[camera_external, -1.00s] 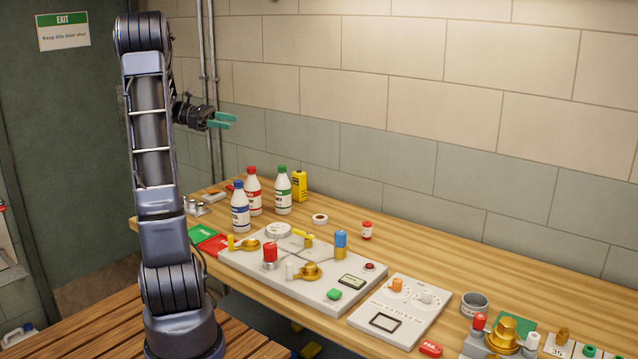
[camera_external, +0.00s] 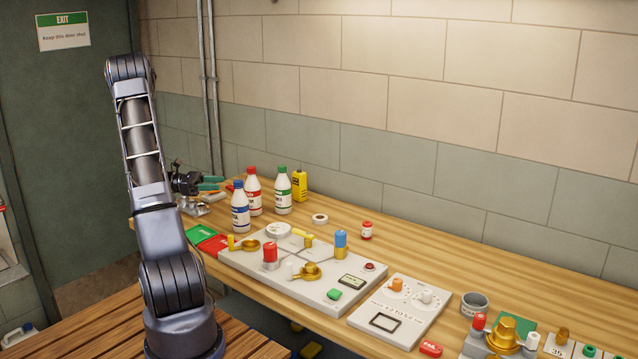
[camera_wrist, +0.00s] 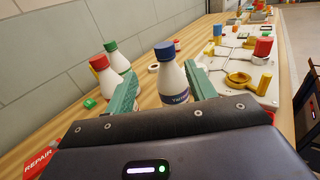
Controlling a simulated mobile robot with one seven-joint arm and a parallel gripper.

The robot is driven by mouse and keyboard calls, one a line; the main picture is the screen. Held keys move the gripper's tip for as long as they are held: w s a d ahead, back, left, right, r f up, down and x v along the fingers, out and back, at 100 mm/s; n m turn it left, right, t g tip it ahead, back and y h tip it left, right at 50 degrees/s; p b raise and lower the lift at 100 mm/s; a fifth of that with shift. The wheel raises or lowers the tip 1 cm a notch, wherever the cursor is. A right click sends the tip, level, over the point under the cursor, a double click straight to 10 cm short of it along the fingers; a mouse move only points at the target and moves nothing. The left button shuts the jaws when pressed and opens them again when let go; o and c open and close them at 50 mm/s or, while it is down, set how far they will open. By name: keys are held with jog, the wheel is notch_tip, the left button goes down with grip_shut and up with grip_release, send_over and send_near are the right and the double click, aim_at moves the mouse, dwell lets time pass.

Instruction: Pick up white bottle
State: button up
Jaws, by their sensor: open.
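Three white bottles with coloured caps stand upright on the bench: a blue-capped one (camera_external: 240,212), a red-capped one (camera_external: 254,195) and a green-capped one (camera_external: 283,196). My gripper (camera_external: 210,183) is low at the bench's left end, just left of the blue-capped bottle, with its green fingers pointing toward the bottles. In the wrist view, the blue-capped bottle (camera_wrist: 174,82) shows between the open fingers (camera_wrist: 164,90), nearer the right one; whether it is fully between them is unclear. The red-capped bottle (camera_wrist: 112,88) and green-capped bottle (camera_wrist: 117,60) show left of it.
A yellow container (camera_external: 299,186) stands behind the bottles near the wall. A tape roll (camera_external: 320,219) and a small red-lidded jar (camera_external: 367,230) are to the right. A valve panel (camera_external: 300,265) lies in front. A red card (camera_wrist: 38,160) shows low in the wrist view.

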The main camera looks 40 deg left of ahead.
aim_at(241, 184)
jog(key=x, duration=1)
jog(key=shift+s+d, duration=0.25)
jog(key=shift+s, duration=0.2)
jog(key=shift+w+d, duration=0.35)
jog(key=shift+d, duration=0.05)
grip_shut()
